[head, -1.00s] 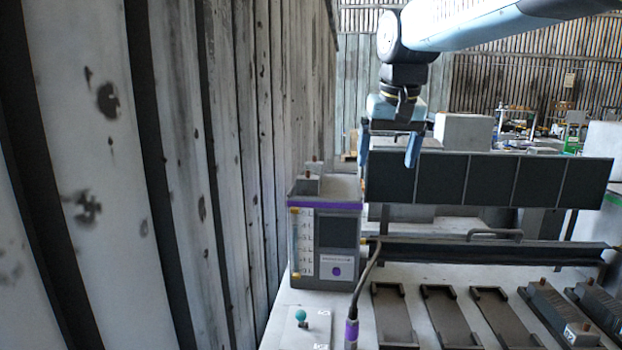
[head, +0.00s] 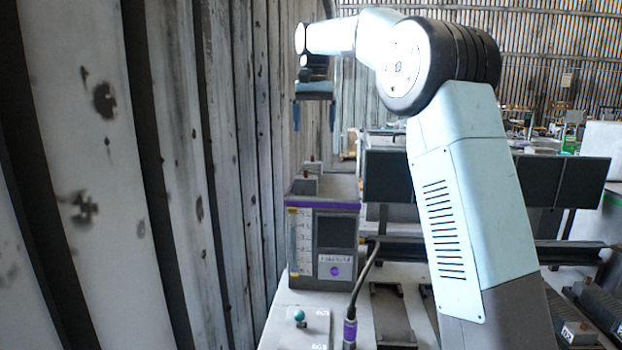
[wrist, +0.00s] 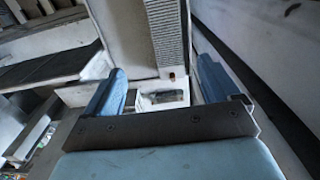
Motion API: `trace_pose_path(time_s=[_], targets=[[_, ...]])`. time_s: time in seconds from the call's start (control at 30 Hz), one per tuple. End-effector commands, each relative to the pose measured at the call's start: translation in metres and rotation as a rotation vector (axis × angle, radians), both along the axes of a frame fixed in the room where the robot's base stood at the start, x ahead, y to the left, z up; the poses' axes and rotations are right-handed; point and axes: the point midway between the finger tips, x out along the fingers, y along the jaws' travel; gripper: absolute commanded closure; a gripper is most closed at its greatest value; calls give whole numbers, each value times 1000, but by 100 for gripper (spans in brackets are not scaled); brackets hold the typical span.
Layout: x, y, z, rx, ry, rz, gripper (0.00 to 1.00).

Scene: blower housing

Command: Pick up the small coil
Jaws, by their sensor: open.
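My gripper (head: 314,117) hangs open and empty, fingers down, high above the purple-striped box in the head view. In the wrist view, its two blue fingers (wrist: 162,72) stand apart with nothing between them. No thing is clearly recognisable as the small coil. A grey block with a copper-coloured stud (head: 305,182) sits on top of the purple-striped box (head: 302,245), below my gripper. In the wrist view, a long grey ribbed piece (wrist: 167,35) with a small orange end lies beyond the fingers. A small pale tray (wrist: 140,106) with a dark, unclear item shows between the fingers.
A ribbed wooden wall (head: 230,150) stands close on the left. A dark cable with a purple collar (head: 350,331) and a teal knob (head: 299,315) are on the bench front. Dark ribbed blocks (head: 590,299) stand at right. My arm hides much of the bench.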

Motion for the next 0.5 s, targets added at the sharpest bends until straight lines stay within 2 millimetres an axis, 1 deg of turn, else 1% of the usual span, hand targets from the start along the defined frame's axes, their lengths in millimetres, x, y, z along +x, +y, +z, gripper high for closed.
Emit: trace_pose_path(time_s=[0.1,0.23,0.5], targets=[[8,5,-4,-1,11,-4,11],[9,6,-13,-1,15,-6,11],[8,5,-58,-2,16,-6,11]])
